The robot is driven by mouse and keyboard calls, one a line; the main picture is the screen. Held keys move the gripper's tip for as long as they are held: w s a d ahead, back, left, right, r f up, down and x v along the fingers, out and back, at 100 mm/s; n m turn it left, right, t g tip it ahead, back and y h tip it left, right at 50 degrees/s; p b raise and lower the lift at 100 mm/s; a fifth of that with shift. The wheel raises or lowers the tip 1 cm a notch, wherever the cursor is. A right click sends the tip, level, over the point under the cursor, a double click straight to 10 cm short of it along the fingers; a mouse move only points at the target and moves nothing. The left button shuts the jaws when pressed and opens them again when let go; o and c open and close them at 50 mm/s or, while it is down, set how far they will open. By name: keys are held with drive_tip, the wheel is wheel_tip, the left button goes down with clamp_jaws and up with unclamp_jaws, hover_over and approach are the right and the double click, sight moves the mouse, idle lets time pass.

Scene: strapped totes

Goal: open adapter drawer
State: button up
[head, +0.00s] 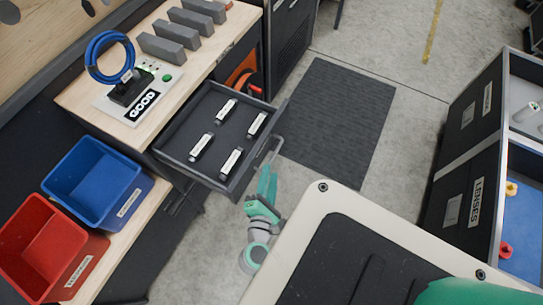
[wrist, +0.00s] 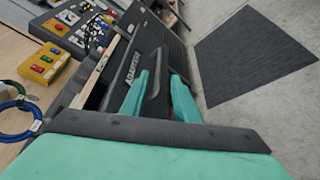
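The adapter drawer (head: 188,172) is pulled out from under the workbench, and several small adapters with white labels lie in it. Its front carries a label reading ADAPTER in the wrist view (wrist: 133,68). The drawer handle (head: 272,152) is on the outer face; it also shows in the wrist view (wrist: 154,74). My gripper (head: 268,172) is just in front of the drawer face, close to the handle. In the wrist view its teal fingers (wrist: 160,78) stand apart, with the handle showing between their tips. I see no finger pressed on the handle.
The workbench holds a blue cable coil (head: 108,58) on a stand marked GOOD and several grey blocks (head: 160,48). A blue bin (head: 97,183) and a red bin (head: 48,250) are at left. A black cabinet (head: 460,170) stands at right. A dark mat (head: 336,115) lies on open floor.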

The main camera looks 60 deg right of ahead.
drive_tip(key=shift+v, duration=1.45)
drive_tip(key=a+f+m+t+y, duration=0.35)
drive_tip(key=a+t+y, duration=0.4)
drive_tip(key=a, duration=0.95)
drive_tip(key=s+a+r+m+t+y, duration=0.2)
drive_tip(key=s+a+r+m+y, duration=0.3)
drive_tip(key=a+r+m+y, duration=0.2)
wheel_tip(320, 180, up, 3)
drive_tip(key=shift+a+f, duration=0.1)
drive_tip(key=shift+a, duration=1.15)
drive_tip(key=shift+d+m, duration=0.1)
drive_tip(key=shift+m, duration=0.25)
